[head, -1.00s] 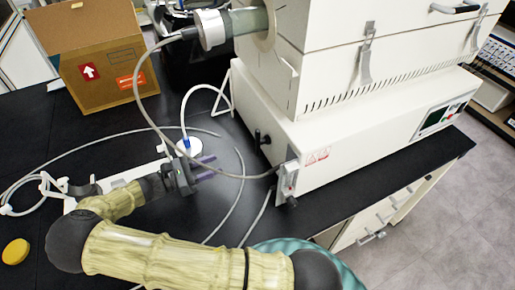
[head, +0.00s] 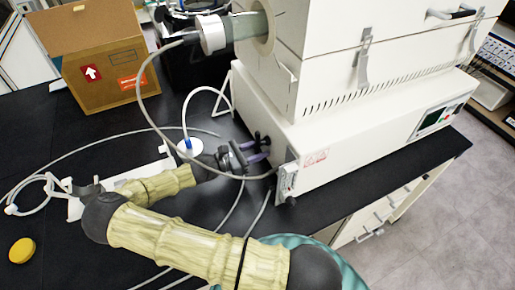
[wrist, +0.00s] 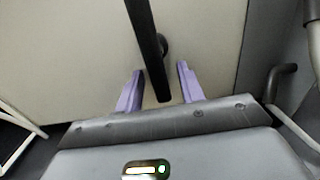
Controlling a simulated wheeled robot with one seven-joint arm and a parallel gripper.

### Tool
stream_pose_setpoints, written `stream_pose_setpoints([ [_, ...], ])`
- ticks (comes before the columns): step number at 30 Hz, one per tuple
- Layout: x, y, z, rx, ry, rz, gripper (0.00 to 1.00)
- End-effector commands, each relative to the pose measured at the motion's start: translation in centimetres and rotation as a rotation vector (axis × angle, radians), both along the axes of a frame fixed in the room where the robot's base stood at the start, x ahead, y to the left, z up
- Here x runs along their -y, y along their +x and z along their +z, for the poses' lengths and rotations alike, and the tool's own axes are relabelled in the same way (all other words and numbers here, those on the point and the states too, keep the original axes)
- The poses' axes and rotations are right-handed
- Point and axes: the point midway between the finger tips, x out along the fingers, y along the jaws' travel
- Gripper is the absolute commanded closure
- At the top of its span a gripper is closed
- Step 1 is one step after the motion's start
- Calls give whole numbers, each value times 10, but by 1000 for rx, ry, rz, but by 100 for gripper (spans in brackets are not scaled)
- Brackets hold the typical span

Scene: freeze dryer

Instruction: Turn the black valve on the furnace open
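The white furnace (head: 365,125) stands on the black bench. Its black valve (head: 259,137) is on the left side wall of the base, partly hidden by my gripper in the head view. In the wrist view the valve's long dark handle (wrist: 148,50) runs down from the top edge, with its round mount behind it on the pale wall. My gripper (head: 266,149) is at the valve, its purple fingers pointing at the wall. In the wrist view my gripper (wrist: 158,82) is open, one finger on each side of the handle's lower end, with gaps showing on both sides.
A grey cable (head: 140,85) loops over the bench to the furnace's front corner, close to my gripper. A cardboard box (head: 105,82) stands at the back left. A yellow disc (head: 21,250) lies at the left. A white round piece (head: 190,148) with a tube sits behind my wrist.

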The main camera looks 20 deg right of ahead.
Motion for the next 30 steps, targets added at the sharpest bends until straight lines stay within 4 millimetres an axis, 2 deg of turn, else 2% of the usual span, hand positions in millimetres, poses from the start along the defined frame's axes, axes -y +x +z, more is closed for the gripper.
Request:
stream_pose_setpoints([
  [8,2,0,0,0,0,0,62],
  [14,2,0,0,0,0,0,97],
  [15,2,0,0,0,0,0,100],
  [30,2,3,0,79,1,1,100],
])
